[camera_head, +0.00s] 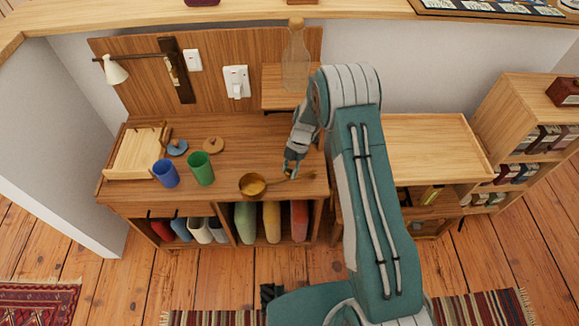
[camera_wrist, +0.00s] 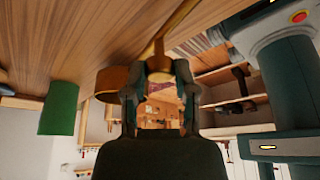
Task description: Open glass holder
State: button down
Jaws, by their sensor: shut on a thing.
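No object is plainly recognisable as the glass holder. A brass pan (camera_head: 252,186) with a long handle sits near the front edge of the wooden counter (camera_head: 232,157). My gripper (camera_head: 291,170) is at the handle, right of the bowl. In the wrist view, my gripper (camera_wrist: 160,72) is shut on the brass handle (camera_wrist: 159,50), which runs up between the fingers. The pan's bowl (camera_wrist: 108,82) shows left of it, partly hidden by a finger. A clear glass bottle (camera_head: 296,58) with a wooden stopper stands on a small shelf behind my arm.
A blue cup (camera_head: 165,174) and a green cup (camera_head: 201,169) stand left of the pan; the green cup also shows in the wrist view (camera_wrist: 60,108). Open compartments (camera_head: 272,222) below hold coloured items.

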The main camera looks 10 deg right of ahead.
jog(key=shift+s, duration=0.2)
dwell(0.3)
jog(key=shift+c, duration=2.1)
grip_release()
jog(key=shift+d, duration=0.1)
jog(key=v, duration=0.7)
jog(key=shift+w+r, duration=0.15)
jog(key=shift+w, duration=0.1)
jog(key=shift+s, duration=0.1)
